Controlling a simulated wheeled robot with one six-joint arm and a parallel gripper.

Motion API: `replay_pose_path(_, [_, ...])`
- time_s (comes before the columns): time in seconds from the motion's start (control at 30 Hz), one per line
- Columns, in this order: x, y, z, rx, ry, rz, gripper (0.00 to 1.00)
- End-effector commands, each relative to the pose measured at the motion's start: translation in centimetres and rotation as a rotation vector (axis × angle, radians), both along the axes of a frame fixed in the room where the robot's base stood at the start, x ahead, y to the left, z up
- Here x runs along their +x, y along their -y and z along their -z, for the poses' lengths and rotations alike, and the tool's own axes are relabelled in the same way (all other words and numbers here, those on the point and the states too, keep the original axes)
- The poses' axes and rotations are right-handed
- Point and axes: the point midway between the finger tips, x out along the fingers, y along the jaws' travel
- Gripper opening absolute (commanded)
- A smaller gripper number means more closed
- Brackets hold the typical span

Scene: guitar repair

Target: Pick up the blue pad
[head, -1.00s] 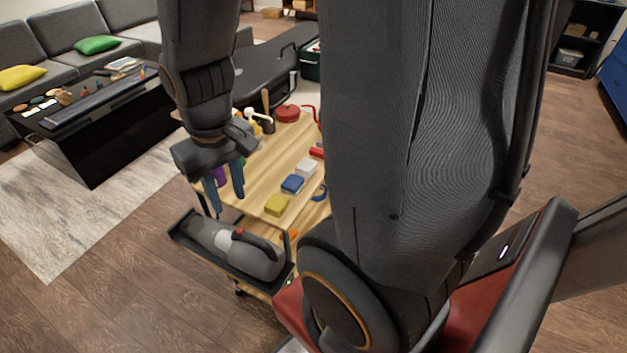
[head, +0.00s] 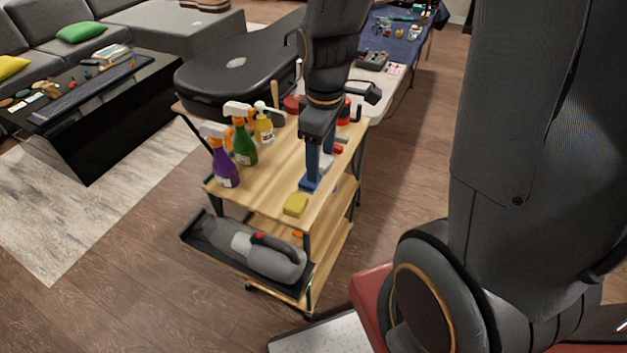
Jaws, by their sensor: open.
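The blue pad (head: 309,184) lies on the wooden top of the cart (head: 270,180), near its right edge, between a yellow pad in front and a white pad behind. My gripper (head: 316,172) points down over the cart, with its blue fingers apart. One fingertip shows right at the blue pad and covers part of it. I cannot tell whether the finger touches the pad or is just above it. Nothing is held.
The yellow pad (head: 295,205) and the partly hidden white pad (head: 326,162) sit close by. Purple (head: 224,165), green (head: 243,147) and yellow (head: 264,127) bottles stand on the cart's left side. A handheld vacuum (head: 262,256) lies on the lower tray. A black guitar case (head: 235,70) is behind.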

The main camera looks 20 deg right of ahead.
Motion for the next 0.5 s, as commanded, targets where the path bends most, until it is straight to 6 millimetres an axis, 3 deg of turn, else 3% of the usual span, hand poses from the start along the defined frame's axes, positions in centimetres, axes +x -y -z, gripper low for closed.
replay_pose_path(0.3, [4.4,0.2,2.9,-0.033,-0.031,-0.798,0.61])
replay_pose_path(0.5, [6.5,0.1,4.8,-0.041,-0.042,-1.233,0.61])
